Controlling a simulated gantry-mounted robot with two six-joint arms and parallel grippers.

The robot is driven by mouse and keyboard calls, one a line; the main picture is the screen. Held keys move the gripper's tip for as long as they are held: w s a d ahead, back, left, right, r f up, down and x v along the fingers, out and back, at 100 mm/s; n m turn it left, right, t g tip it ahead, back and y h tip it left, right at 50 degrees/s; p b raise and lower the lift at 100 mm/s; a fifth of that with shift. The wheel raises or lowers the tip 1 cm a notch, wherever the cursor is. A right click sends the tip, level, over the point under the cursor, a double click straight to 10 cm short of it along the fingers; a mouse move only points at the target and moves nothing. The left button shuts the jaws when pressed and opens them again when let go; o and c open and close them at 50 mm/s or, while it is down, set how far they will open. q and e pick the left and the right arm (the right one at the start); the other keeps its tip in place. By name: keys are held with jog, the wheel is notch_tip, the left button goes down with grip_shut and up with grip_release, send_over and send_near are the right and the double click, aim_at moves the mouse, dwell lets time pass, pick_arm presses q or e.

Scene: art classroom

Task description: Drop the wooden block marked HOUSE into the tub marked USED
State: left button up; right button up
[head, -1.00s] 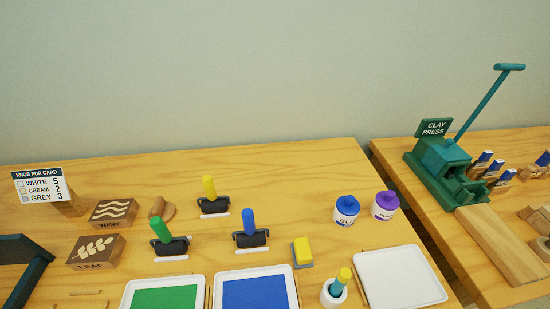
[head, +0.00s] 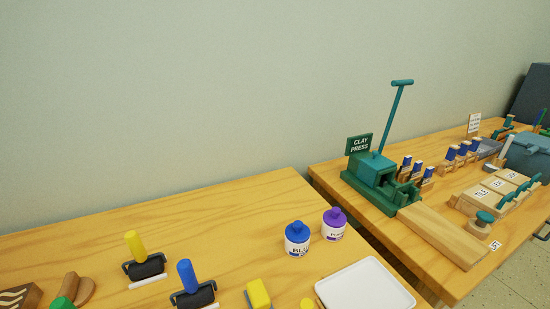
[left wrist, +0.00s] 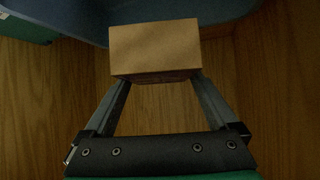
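In the left wrist view, my left gripper (left wrist: 160,82) is shut on a plain wooden block (left wrist: 155,47). The block sits between the two fingertips, and no HOUSE marking shows on the face in view. A blue curved surface (left wrist: 85,20), perhaps a tub, lies behind the block at the top of that view. No USED label can be read in either view. The head view shows neither gripper, so the state of my right gripper is not shown.
In the head view, a green clay press (head: 375,172) stands on the right table, with wooden pieces (head: 485,200) beside it. A blue-grey container (head: 530,155) is at the far right. Paint bottles (head: 297,240), rollers (head: 145,263) and a white tray (head: 365,292) occupy the near table.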

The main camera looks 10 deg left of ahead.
pick_arm(q)
jog(key=shift+o, duration=0.2)
jog(key=p+v, duration=0.8)
jog(key=v, duration=0.3)
jog(key=shift+s+d+r+p, duration=0.15)
jog(key=shift+s+r+p, duration=0.1)
jog(key=shift+p, duration=0.1)
